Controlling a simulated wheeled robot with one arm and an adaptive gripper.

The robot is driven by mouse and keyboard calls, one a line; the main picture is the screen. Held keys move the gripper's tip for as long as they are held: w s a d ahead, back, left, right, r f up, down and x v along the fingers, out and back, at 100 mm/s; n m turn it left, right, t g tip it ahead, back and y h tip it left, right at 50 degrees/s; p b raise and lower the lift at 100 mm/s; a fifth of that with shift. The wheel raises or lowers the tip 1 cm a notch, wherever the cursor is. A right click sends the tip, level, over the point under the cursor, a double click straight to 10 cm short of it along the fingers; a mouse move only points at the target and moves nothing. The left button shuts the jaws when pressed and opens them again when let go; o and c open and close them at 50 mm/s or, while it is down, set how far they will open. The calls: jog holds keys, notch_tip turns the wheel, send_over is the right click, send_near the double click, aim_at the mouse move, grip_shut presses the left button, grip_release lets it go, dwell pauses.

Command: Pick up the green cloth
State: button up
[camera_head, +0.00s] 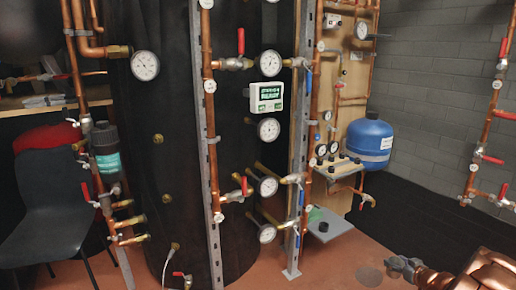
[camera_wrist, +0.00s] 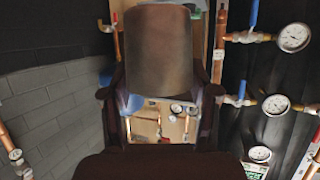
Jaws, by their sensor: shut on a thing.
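A small green patch (camera_head: 315,213) shows on the low grey shelf (camera_head: 332,230) below the blue tank; it is too small to tell whether it is the cloth. My gripper (camera_wrist: 160,95) fills the lower middle of the wrist view, its dark fingers on either side of a grey-brown, cup-shaped thing (camera_wrist: 158,50). It is shut on this thing, which looks smooth and not green. In the head view my copper-coloured arm enters at the lower right. The thing's far side is hidden.
A blue tank (camera_head: 369,144) stands by the wooden panel. Copper pipes with gauges (camera_head: 268,187) and red-handled valves surround a large black cylinder (camera_head: 165,110). A dark chair (camera_head: 45,205) stands at the left. The red floor (camera_head: 330,262) is clear in front of the low shelf.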

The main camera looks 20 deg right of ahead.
jog(key=w+a+r+n+y, duration=0.1)
jog(key=w+a+r, duration=0.4)
jog(key=a, duration=0.4)
jog(key=w+a+r+n+y, duration=0.1)
jog(key=w+a+r, duration=0.3)
jog(key=a+r, duration=0.35)
jog(key=w+a+r+y, duration=0.1)
jog(key=w+a+r, duration=0.35)
jog(key=a, duration=0.45)
jog(key=s+a+r+n+y, duration=0.15)
jog(key=a+r, duration=0.25)
jog(key=a, duration=0.4)
jog(key=s+a+r, duration=0.3)
jog(key=a+r, duration=0.1)
jog(key=a, duration=0.5)
jog(key=s+a+r+n+y, duration=0.1)
jog(key=s+a+r, duration=0.15)
jog(key=a, duration=0.55)
notch_tip(320, 180, up, 31)
jog(key=p, duration=3)
jog(key=shift+w+a+f+g+h, duration=0.2)
jog(key=shift+w+g+h, duration=0.2)
jog(key=shift+w+h, duration=0.05)
